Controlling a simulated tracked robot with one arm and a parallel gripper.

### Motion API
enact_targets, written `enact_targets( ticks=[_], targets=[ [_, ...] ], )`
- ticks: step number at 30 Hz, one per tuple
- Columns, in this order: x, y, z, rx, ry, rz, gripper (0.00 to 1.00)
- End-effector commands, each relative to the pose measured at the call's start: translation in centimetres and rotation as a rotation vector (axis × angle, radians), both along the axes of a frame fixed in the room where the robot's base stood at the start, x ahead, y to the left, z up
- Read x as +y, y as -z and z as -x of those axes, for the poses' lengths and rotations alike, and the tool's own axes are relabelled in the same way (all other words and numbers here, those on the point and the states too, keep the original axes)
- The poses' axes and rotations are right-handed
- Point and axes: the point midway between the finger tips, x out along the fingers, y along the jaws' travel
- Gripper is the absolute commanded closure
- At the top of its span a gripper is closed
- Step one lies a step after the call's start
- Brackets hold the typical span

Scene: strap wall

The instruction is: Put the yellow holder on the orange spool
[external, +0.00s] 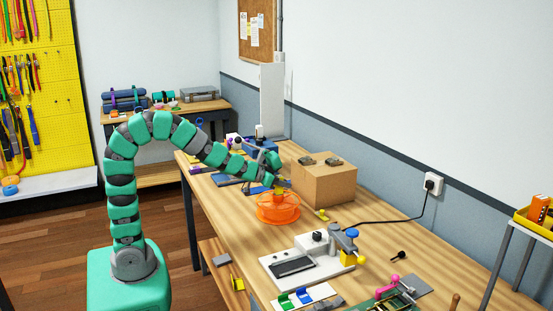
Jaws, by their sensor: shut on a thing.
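The orange spool (277,212) lies flat on the wooden workbench, near its left edge and in front of the cardboard box. My gripper (281,184) is just above and behind the spool, pointing down to the right. It is shut on a small yellow piece (279,191), which looks like the yellow holder, over the spool's far side. Whether this piece touches the spool or hangs just above it, I cannot tell. The fingertips are small and partly hidden.
The cardboard box (322,181) stands close to the right of my gripper. A small yellow part (322,215) lies right of the spool. A white device (301,262) with a grey-and-blue post is nearer on the workbench (379,228). A black cable runs to the wall socket (433,184).

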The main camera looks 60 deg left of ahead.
Motion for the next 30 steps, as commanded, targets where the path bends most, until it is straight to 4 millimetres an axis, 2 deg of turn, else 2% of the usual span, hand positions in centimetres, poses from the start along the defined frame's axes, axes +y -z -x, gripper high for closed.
enact_targets(
  ticks=[2, 3, 4, 5, 17, 30],
  targets=[
    [0.0, 0.3, 0.0, 0.0, 0.0, 0.0, 0.98],
    [0.0, 0.2, 0.0, 0.0, 0.0, 0.0, 0.62],
    [0.0, 0.2, 0.0, 0.0, 0.0, 0.0, 0.54],
    [0.0, 0.2, 0.0, 0.0, 0.0, 0.0, 0.51],
    [0.0, -0.3, 0.3, 0.0, 0.0, 0.0, 0.51],
    [0.0, -3.0, 5.2, -0.001, 0.0, -0.001, 0.51]
  ],
)
